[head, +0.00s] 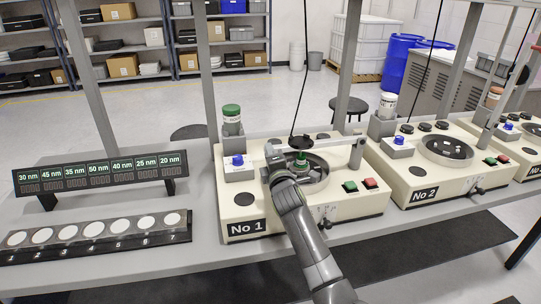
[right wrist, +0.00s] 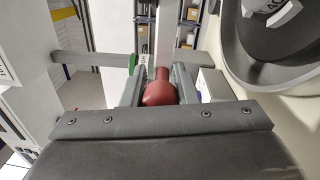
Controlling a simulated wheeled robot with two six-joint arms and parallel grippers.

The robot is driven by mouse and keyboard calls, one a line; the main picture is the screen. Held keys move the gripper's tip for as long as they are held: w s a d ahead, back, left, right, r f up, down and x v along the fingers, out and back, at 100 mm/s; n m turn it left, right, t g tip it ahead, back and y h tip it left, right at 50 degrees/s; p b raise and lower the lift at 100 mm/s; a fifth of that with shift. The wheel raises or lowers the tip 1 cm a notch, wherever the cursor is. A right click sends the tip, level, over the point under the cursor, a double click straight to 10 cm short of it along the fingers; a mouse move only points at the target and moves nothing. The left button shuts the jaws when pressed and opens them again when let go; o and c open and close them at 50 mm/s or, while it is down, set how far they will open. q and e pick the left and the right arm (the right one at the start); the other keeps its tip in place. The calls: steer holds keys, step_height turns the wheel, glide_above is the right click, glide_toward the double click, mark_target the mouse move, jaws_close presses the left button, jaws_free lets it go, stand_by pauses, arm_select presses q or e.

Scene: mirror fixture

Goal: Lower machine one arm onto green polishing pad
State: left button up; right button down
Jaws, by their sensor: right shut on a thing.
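Machine one (head: 322,204), a cream box marked No 1, stands on the bench, with a round metal bowl (head: 318,180) in its top. My right gripper (head: 277,166) is over the left side of this bowl. In the right wrist view its fingers (right wrist: 158,88) are shut on a red rounded knob (right wrist: 160,93). I cannot clearly tell how the knob joins the machine's arm. A small green piece (head: 301,156) shows over the bowl, under a black cone; I cannot tell whether it is the polishing pad. My left gripper is not in view.
A green-capped bottle (head: 232,118) stands at machine one's back left. A grey post (head: 357,153) rises right of the bowl. Machine No 2 (head: 437,180) stands to the right. A sign (head: 103,175) and a rack of white discs (head: 96,233) are at left.

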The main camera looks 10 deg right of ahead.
steer(key=c, duration=1.5)
jaws_free()
steer(key=shift+r, duration=0.3)
steer(key=o, duration=0.4)
steer(key=shift+d+f, duration=0.1)
steer(key=shift+c, duration=0.2)
steer(key=shift+s+p, duration=0.5)
steer(key=shift+p, duration=0.2)
steer(key=s+f+p, duration=0.1)
steer(key=s+p, duration=1.1)
steer(key=s, duration=0.4)
steer(key=shift+s+p, duration=0.2)
steer(key=shift+p, duration=0.1)
steer(key=shift+d+f, duration=0.1)
